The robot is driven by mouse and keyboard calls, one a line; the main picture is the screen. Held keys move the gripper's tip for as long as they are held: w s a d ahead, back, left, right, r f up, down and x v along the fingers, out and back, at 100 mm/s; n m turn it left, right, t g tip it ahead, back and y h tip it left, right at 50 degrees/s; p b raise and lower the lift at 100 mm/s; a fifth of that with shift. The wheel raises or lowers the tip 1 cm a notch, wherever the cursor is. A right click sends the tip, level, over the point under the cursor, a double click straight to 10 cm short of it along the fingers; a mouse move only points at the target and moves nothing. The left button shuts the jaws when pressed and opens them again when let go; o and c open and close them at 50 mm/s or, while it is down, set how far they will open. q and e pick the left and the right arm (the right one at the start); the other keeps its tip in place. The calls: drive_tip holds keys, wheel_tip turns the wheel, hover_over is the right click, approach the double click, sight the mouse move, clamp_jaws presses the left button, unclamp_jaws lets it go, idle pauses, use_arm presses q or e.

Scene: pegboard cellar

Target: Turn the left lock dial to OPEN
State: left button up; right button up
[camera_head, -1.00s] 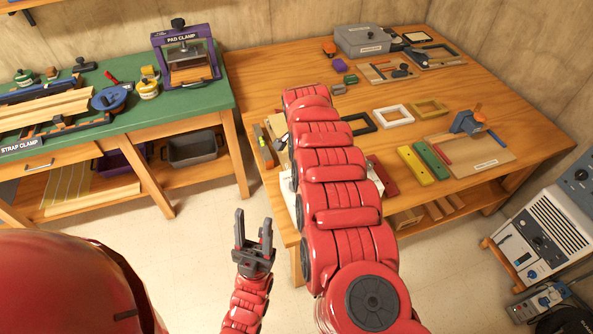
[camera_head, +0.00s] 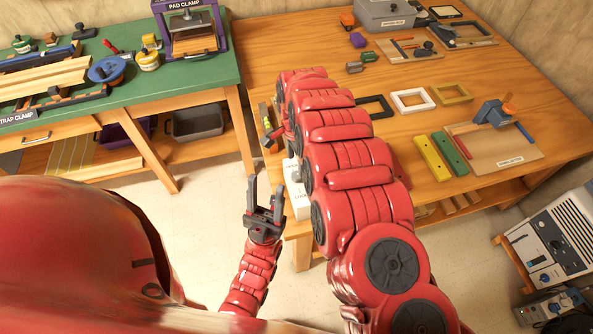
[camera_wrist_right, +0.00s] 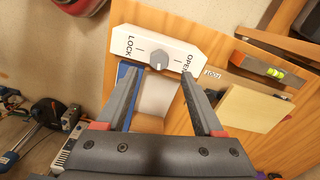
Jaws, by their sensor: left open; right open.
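A white lock panel (camera_wrist_right: 165,45) carries a grey dial (camera_wrist_right: 158,60) between the words LOCK and OPEN. I cannot clearly tell where its pointer is set. The panel (camera_head: 299,203) also shows in the head view at the table's near left corner, partly hidden by my right arm. My right gripper (camera_wrist_right: 159,75) is open, its fingertips spread on either side of the dial with nothing between them; I cannot tell if they touch the panel. My left gripper (camera_head: 265,205) is open and empty, left of the panel. Only one dial is in view.
A level (camera_wrist_right: 260,65) and a pale wood block (camera_wrist_right: 250,108) lie beside the panel. Frames, yellow and green bars (camera_head: 430,160) and a fixture board (camera_head: 500,150) occupy the wooden table (camera_head: 340,85). A green bench (camera_head: 205,85) stands left, with floor between.

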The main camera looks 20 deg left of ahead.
sight(296, 175)
wheel_tip(296, 175, down, 5)
drive_tip(key=shift+w+d+r, duration=0.1)
drive_tip(key=shift+d+r, duration=0.05)
drive_tip(key=shift+r, duration=0.05)
drive_tip(key=shift+f+p, duration=0.3)
drive_tip(key=shift+f, duration=0.35)
drive_tip(key=shift+c, duration=0.3)
clamp_jaws()
